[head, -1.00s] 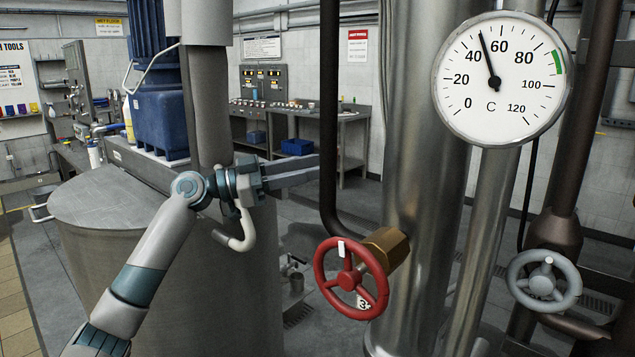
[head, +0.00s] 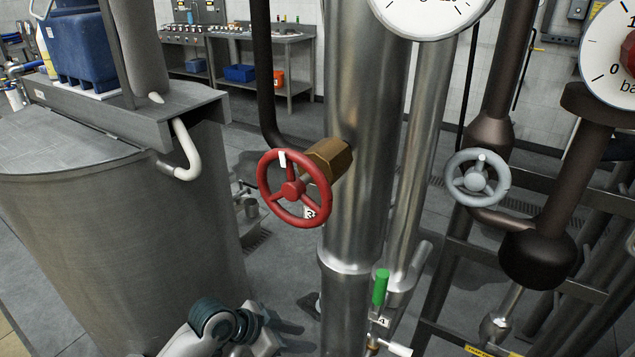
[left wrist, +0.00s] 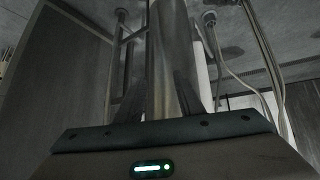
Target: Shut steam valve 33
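A red handwheel (head: 292,189) sits on a brass valve body (head: 330,158) on the side of a thick steel pipe. A white mark is on its upper rim. A white tag behind its spokes shows a "3"; the rest is hidden. My left gripper (head: 298,336) is low at the bottom of the head view, below the wheel and clear of it. Its fingers look apart and empty. In the left wrist view the two dark fingers (left wrist: 160,95) stand apart, with a pipe beyond the gap. My right gripper is not in view.
A grey handwheel (head: 478,177) is on a brown pipe to the right. A green-handled valve (head: 381,288), its tag showing a 4, is below the red wheel, right of my left gripper. A large steel vessel (head: 120,220) stands at left. Gauges are at the top and right.

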